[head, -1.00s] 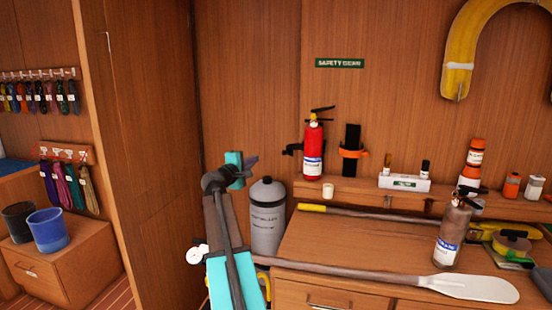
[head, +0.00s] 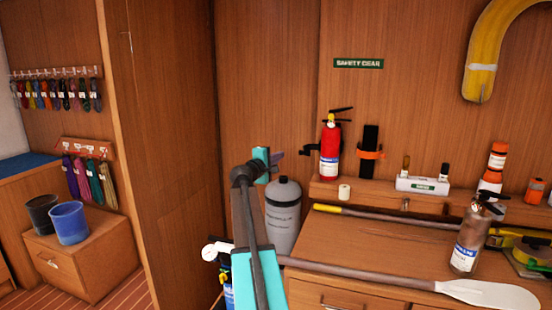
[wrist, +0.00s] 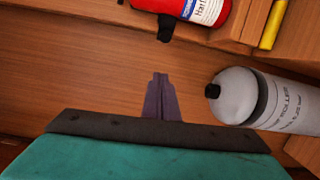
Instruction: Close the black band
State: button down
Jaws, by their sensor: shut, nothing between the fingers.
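The black band (head: 310,149) shows in the head view as a short dark piece sticking out at the left of the red fire extinguisher (head: 329,158), which stands upright against the wall. In the wrist view a black piece (wrist: 166,28), apparently the band's end, juts out from the extinguisher (wrist: 205,9) at the top. My gripper (head: 280,157) is left of the band with a small gap. In the wrist view my gripper (wrist: 160,78) has its purple fingers together and empty, pointing toward the black piece without touching it. The rest of the band is hidden.
A grey cylinder (head: 283,215) stands close below my gripper and at right in the wrist view (wrist: 238,95). An empty black bracket with an orange band (head: 370,153) is right of the extinguisher. A paddle (head: 485,294) and brown extinguisher (head: 468,245) occupy the bench.

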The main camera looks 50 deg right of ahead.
jog(key=s+d+p, duration=0.2)
jog(key=s+d, duration=0.1)
jog(key=d, duration=0.3)
jog(key=shift+p, duration=0.35)
dwell(0.5)
jog(key=shift+a, duration=0.1)
dwell(0.4)
